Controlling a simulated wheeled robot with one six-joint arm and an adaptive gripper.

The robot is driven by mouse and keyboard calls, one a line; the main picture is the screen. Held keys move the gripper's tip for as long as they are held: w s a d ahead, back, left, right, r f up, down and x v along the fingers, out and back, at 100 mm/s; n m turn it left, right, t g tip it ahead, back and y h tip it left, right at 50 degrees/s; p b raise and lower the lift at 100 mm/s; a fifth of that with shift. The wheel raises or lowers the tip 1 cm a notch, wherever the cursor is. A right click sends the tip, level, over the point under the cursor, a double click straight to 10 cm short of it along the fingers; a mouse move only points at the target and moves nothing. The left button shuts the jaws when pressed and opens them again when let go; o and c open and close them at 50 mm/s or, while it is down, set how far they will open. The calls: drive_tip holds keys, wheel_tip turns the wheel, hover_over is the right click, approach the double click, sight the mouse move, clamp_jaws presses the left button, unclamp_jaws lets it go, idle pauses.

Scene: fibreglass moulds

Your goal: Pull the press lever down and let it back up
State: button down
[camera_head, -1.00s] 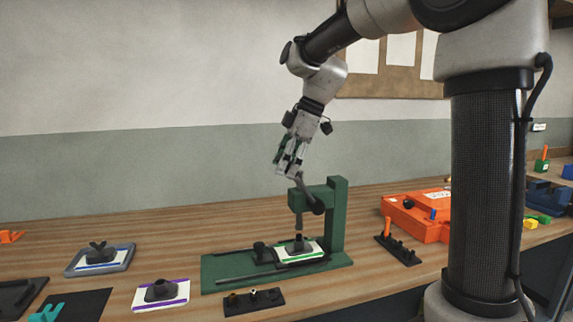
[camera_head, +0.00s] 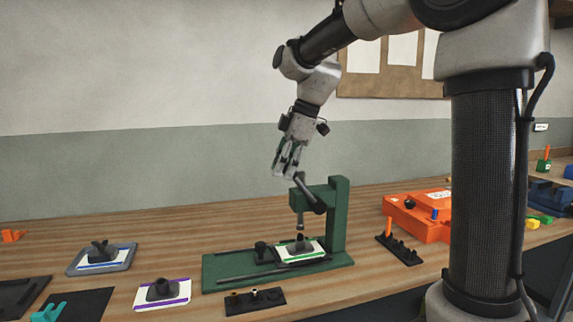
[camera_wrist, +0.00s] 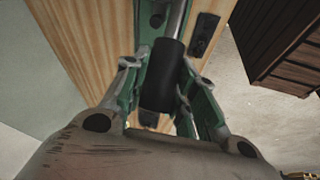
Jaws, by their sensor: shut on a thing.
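The green press (camera_head: 338,215) stands on the bench. Its dark lever (camera_head: 310,195) slants up and left from the pivot on the press head to my gripper (camera_head: 287,168). My gripper is shut on the lever's black grip, which shows between the fingers in the wrist view (camera_wrist: 162,75). The press ram (camera_head: 300,217) hangs under the head, above a white card (camera_head: 288,254) with a green stripe and a dark mould piece on the press base. The lever's upper end is partly hidden by the fingers.
A dark strip with small pegs (camera_head: 255,301) lies in front of the press. An orange case (camera_head: 425,222) and a black peg rack (camera_head: 400,249) stand to its right. Cards with dark moulds, one on a grey tray (camera_head: 84,270), lie to the left.

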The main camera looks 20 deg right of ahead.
drive_tip(key=shift+a+f+h, duration=0.25)
drive_tip(key=shift+a+h, duration=0.15)
drive_tip(key=a+f+h, duration=0.2)
drive_tip(key=f+h, duration=0.3)
drive_tip(key=f, duration=0.1)
drive_tip(key=a+f+n+h, duration=0.1)
drive_tip(key=a+f+h, duration=0.2)
drive_tip(key=f, duration=0.3)
drive_tip(key=shift+a+f+h, duration=0.25)
drive_tip(key=shift+f+h, duration=0.05)
drive_tip(key=shift+h, duration=0.6)
drive_tip(key=shift+s+f, duration=0.1)
drive_tip(key=shift+s, duration=0.05)
